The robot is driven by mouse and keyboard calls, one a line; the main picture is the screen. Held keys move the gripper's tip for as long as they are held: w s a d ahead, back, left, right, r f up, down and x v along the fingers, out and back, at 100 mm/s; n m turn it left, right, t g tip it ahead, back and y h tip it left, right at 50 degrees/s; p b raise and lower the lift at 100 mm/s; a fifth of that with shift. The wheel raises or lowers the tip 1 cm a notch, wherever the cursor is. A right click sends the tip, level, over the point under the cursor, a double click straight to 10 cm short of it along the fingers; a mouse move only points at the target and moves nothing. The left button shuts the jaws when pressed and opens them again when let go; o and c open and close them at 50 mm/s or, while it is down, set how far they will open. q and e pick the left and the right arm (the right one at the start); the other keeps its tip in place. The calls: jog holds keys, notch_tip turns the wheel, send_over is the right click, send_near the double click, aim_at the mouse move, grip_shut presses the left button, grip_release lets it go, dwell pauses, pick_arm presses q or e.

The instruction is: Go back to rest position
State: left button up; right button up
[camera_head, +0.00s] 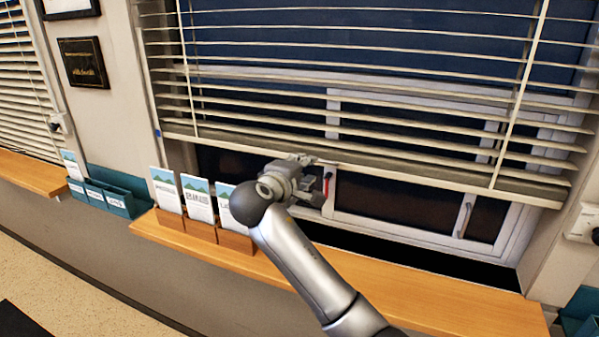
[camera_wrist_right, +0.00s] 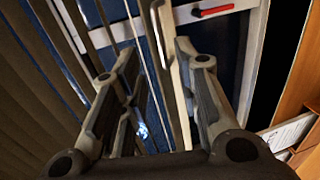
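My right arm comes in from the bottom of the head view, and its gripper (camera_head: 308,180) is up at the window, near the lower edge of the blinds. In the right wrist view the two fingers of my right gripper (camera_wrist_right: 158,60) stand apart with a gap between them. Blind slats and a pale strip show through this gap, and I see nothing held. A red window handle (camera_head: 327,184) is just right of the gripper in the head view; it also shows at the top of the wrist view (camera_wrist_right: 212,11). My left gripper is not in view.
White slatted blinds (camera_head: 340,128) hang close above the gripper. Below runs a wooden sill (camera_head: 420,290) with leaflets in wooden holders (camera_head: 200,228) left of my arm. A teal organizer (camera_head: 108,197) stands further left. The sill right of my arm is clear.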

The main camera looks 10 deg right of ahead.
jog(key=shift+v, duration=1)
